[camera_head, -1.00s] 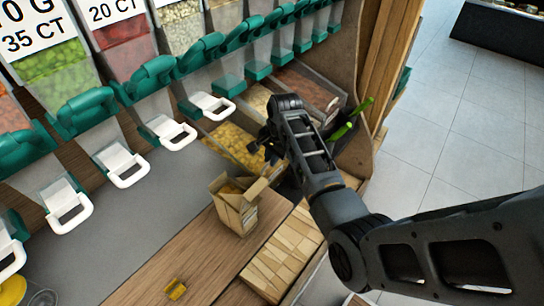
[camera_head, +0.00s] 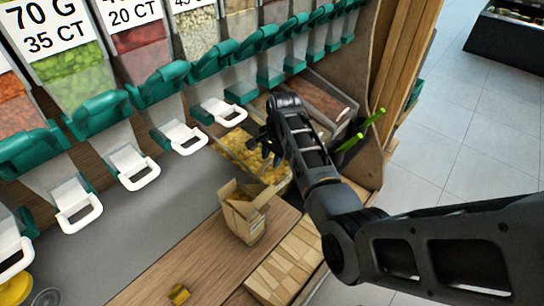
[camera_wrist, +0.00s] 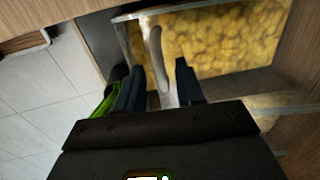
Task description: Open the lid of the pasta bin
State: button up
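The pasta bin (camera_head: 238,150) is a low box of yellow pieces in the back of the wooden counter, below the row of dispensers. Its yellow contents (camera_wrist: 225,40) fill the upper right of the wrist view, behind a clear panel with a pale edge. A pale curved handle (camera_wrist: 155,55) stands at its near edge. My gripper (camera_wrist: 156,85) is open, with one dark finger on each side of the handle; I cannot tell whether either touches it. In the head view my gripper (camera_head: 266,143) is over the bin's right part and hides some of it.
An open cardboard box (camera_head: 243,215) stands in front of the bin. A wooden slatted block (camera_head: 285,265) lies nearer. Dispensers with white handles (camera_head: 180,138) line the left. Open tiled floor (camera_head: 460,130) is at right.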

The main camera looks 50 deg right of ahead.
jog(key=shift+r, duration=0.1)
notch_tip(320, 180, up, 8)
jog(key=s, duration=0.1)
jog(key=shift+s+f, duration=0.25)
jog(key=shift+c, duration=0.2)
